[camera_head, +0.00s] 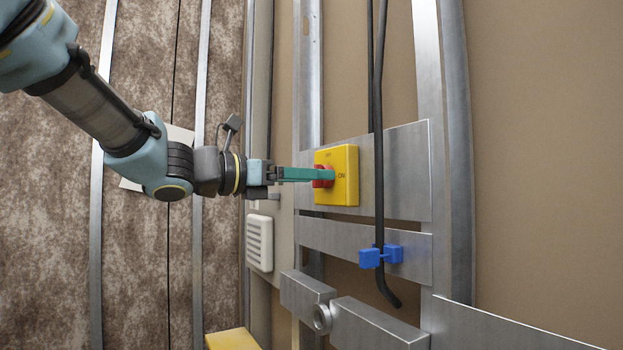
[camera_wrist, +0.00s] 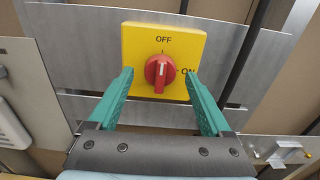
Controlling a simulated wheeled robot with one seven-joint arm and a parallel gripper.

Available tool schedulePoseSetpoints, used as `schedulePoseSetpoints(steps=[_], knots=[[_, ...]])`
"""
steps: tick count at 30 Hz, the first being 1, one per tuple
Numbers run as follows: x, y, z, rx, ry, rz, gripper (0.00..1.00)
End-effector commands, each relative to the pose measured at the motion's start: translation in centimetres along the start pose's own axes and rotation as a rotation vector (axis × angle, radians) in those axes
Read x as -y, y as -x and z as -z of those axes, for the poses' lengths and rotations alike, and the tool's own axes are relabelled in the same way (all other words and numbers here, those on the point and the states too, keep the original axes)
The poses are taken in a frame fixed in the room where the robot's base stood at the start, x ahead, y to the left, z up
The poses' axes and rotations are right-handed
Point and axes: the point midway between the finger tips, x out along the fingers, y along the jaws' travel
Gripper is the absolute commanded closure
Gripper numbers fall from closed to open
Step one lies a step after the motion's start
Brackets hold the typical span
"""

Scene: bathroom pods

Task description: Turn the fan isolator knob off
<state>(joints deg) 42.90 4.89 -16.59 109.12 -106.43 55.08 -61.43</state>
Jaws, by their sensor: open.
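The fan isolator is a yellow square box (camera_head: 345,190) on a metal plate, with a red knob (camera_head: 322,180) on its front. In the wrist view the box (camera_wrist: 195,42) has OFF at its top and ON at its right. The red knob (camera_wrist: 159,75) stands about upright, its white mark roughly vertical and towards OFF. My gripper (camera_head: 332,175) reaches the box from the left. In the wrist view my gripper (camera_wrist: 159,76) is open, one teal finger on each side of the knob, with visible gaps to it.
A black cable (camera_head: 379,130) hangs just right of the box, held by a blue clip (camera_head: 382,255). A white vent (camera_head: 260,242) is below my wrist. Metal studs and a bracket (camera_head: 370,325) surround the box.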

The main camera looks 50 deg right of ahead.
Motion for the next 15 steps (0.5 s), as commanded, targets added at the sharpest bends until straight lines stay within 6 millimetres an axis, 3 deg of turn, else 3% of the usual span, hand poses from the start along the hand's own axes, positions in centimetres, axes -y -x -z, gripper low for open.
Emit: schedulePoseSetpoints(steps=[9,15], knots=[[-0.1,6.1,0.3,0.0,-0.003,-0.005,0.17],[0.0,9.0,0.2,-0.001,-0.003,-0.002,0.17]])
